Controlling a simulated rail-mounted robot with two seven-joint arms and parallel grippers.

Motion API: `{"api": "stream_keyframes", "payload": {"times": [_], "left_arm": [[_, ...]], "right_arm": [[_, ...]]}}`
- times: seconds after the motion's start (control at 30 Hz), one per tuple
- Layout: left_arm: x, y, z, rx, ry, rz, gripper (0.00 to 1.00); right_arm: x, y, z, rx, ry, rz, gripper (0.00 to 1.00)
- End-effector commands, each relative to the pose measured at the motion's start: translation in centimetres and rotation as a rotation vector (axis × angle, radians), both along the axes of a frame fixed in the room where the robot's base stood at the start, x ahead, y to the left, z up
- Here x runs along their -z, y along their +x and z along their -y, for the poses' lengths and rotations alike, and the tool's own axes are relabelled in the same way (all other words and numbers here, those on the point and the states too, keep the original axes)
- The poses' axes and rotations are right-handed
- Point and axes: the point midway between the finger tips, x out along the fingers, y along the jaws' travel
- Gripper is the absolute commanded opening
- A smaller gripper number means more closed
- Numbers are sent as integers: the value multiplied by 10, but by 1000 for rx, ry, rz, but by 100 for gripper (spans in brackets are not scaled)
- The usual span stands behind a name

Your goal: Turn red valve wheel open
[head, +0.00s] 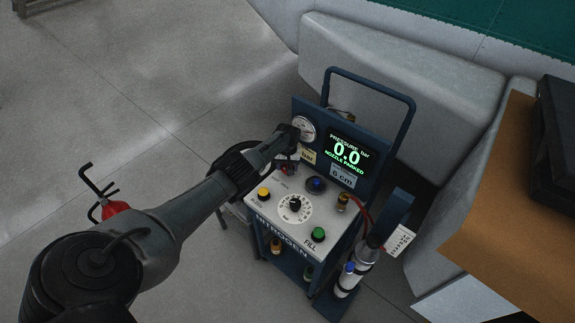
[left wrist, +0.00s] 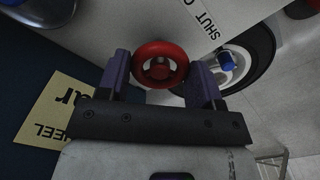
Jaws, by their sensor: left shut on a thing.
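The red valve wheel (left wrist: 160,64) shows in the left wrist view, between the two fingers of my left gripper (left wrist: 160,82). The fingers are shut on its rim from both sides. In the head view my left gripper (head: 287,152) reaches the back left of the nitrogen cart's top (head: 270,209), and only a bit of red shows under it; the gripper and arm hide most of the wheel. My right gripper is not in either view.
The cart carries a gauge (head: 304,129), a display (head: 347,156) reading 0.0 bar, nozzle parked, a black dial (head: 295,204), a yellow button (head: 263,194) and a green button (head: 319,233). A nozzle (head: 350,279) with a red hose stands at right. A grey block (head: 400,82) is behind.

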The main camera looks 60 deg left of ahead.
Motion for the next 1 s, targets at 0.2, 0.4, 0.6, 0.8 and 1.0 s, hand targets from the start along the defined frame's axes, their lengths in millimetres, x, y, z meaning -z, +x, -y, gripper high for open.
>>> {"api": "stream_keyframes", "payload": {"times": [0.2,0.4,0.6,0.8,1.0], "left_arm": [[-1,1,0,-34,0,1,36],[-1,1,0,-40,1,2,36],[-1,1,0,-40,1,2,36],[-1,0,0,-39,0,1,77],[0,0,0,-38,1,1,86]], "right_arm": [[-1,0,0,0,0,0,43],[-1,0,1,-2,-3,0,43],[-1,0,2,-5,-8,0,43],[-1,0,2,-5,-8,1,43],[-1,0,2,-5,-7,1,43]]}}
